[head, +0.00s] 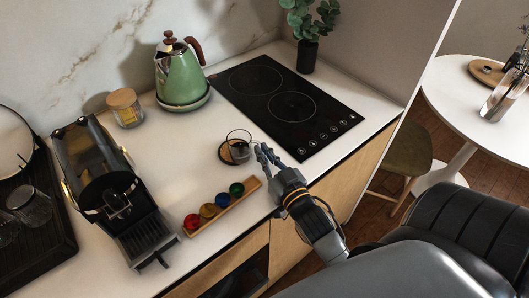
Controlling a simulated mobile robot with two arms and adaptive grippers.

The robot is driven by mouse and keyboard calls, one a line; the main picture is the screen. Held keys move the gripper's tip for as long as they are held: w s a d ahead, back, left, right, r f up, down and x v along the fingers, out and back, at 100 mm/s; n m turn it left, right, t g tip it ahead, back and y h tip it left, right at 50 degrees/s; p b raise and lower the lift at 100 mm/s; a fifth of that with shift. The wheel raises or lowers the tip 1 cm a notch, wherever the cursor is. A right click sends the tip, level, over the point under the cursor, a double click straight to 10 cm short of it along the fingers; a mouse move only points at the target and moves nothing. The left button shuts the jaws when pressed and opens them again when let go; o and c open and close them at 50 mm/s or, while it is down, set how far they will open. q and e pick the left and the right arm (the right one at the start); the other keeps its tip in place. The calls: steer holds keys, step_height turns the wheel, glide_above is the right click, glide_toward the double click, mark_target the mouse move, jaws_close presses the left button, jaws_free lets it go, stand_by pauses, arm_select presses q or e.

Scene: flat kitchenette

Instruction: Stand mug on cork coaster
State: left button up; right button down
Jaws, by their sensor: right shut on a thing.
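A clear glass mug (239,147) is on the counter, left of the cooktop's near end. The mug looks upright. My right gripper (262,154) reaches in from the lower right and is shut on the right side of the mug. Its fingers hide part of that side. My left gripper is not in view.
A wooden holder (222,208) with several coloured capsules lies in front of the mug. The black cooktop (285,103) is at right. Counter around the coaster is clear.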

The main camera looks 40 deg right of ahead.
steer(key=shift+f, duration=0.1)
steer(key=c, duration=1.5)
jaws_free()
steer(key=s, duration=0.3)
steer(key=s+b, duration=0.1)
steer(key=s, duration=0.3)
steer(key=s+a+b, duration=0.1)
steer(key=s, duration=0.3)
steer(key=shift+s+a+b, duration=0.15)
steer(key=shift+s+b, duration=0.15)
steer(key=shift+s, duration=0.25)
